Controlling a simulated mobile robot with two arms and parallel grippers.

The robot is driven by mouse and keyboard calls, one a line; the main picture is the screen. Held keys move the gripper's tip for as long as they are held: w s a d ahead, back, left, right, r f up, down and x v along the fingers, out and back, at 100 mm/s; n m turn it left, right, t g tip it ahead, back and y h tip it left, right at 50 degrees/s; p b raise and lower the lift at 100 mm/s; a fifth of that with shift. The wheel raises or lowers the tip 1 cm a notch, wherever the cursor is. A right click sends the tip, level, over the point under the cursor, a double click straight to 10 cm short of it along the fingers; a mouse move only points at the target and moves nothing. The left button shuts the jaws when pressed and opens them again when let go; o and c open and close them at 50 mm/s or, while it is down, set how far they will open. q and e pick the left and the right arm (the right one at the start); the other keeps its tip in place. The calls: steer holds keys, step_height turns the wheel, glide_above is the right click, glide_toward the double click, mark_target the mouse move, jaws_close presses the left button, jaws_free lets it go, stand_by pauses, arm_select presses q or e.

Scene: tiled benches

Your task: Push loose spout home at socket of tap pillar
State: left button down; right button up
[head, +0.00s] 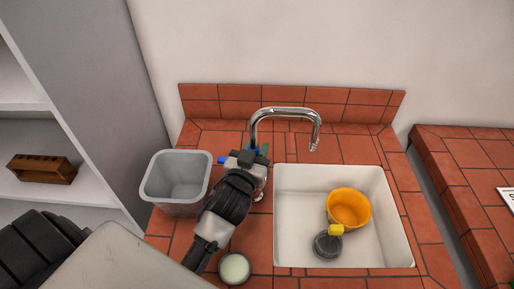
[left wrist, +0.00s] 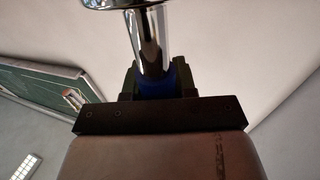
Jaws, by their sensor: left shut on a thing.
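The chrome spout (head: 287,111) is a curved tube arching over the back of the sink, with its outlet end hanging down at the right. My left gripper (head: 255,152) is shut on the spout's left, upright leg. The left wrist view shows the chrome tube (left wrist: 148,38) between the fingers (left wrist: 156,84), with blue at the grip. A chrome piece, seemingly the tap pillar (head: 261,183), shows just below the gripper. The hand hides most of it and the socket, so I cannot tell how far the spout sits in. My right gripper is not in view.
The white sink (head: 295,225) holds an orange bowl (head: 349,208) and a dark round object with a yellow top (head: 327,246). A grey bin (head: 176,178) stands left of my arm. A small pale-filled cup (head: 235,268) stands in front. A tiled splashback (head: 350,105) runs behind.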

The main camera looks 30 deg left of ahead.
arm_select(q)
steer(key=shift+f, duration=0.2)
steer(key=c, duration=0.8)
jaws_free()
steer(key=shift+s+f, duration=0.1)
steer(key=shift+s, duration=0.05)
steer(key=shift+s+f+b, duration=0.1)
steer(key=shift+s+b, duration=0.2)
steer(key=shift+b, duration=0.05)
steer(key=s+d+b, duration=0.1)
steer(key=s+b, duration=0.1)
steer(key=s, duration=0.7)
steer(key=shift+s+d+b, duration=0.25)
steer(key=shift+s+b, duration=0.15)
